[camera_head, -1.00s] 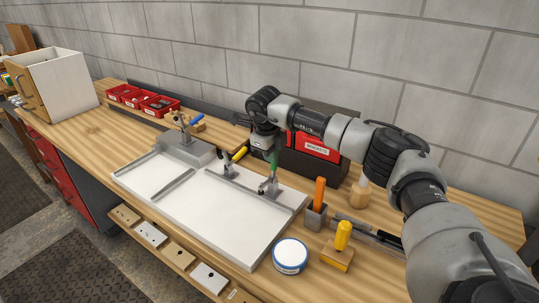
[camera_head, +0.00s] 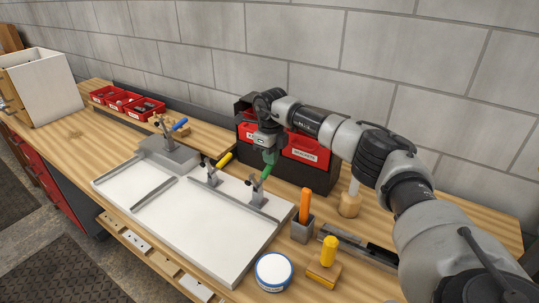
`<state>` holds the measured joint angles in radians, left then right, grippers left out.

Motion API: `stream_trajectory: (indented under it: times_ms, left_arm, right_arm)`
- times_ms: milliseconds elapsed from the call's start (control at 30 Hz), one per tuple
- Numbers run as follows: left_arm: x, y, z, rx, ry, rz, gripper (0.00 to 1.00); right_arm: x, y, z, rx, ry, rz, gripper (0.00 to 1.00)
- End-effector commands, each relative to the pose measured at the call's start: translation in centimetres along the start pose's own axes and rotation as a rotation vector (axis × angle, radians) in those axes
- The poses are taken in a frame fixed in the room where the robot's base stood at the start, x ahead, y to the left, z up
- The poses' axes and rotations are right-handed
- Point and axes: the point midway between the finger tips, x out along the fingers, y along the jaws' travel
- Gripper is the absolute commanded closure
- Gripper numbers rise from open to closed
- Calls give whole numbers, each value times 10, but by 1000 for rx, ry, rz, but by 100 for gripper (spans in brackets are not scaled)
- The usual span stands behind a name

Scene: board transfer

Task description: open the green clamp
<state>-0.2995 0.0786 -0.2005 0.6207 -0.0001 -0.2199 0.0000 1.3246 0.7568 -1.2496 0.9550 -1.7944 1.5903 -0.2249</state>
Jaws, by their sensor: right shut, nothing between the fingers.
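The green clamp (camera_head: 258,197) stands on the white fixture board (camera_head: 200,225) near its back right corner. Its green handle (camera_head: 266,172) leans up and to the right. My right gripper (camera_head: 268,153) is shut with nothing between its fingers, right at the upper end of that handle. It overlaps the handle's top in the view, so I cannot tell whether they touch. The clamp's tip at the board is too small to judge. My left gripper is not in view.
A yellow-handled clamp (camera_head: 213,176) stands left of the green one, and a blue-handled clamp (camera_head: 171,132) farther left. A dark rack with red bins (camera_head: 304,150) is close behind my right gripper.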

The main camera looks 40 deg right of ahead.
Motion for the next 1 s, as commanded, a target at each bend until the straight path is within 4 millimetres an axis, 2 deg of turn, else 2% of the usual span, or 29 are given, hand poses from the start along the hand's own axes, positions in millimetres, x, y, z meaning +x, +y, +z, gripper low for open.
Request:
stream_trajectory:
  times_ms: [400,1000]
  left_arm:
    - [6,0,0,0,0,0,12]
    - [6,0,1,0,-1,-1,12]
  right_arm:
    - [14,-4,0,0,1,0,100]
    - [15,-4,0,0,1,0,100]
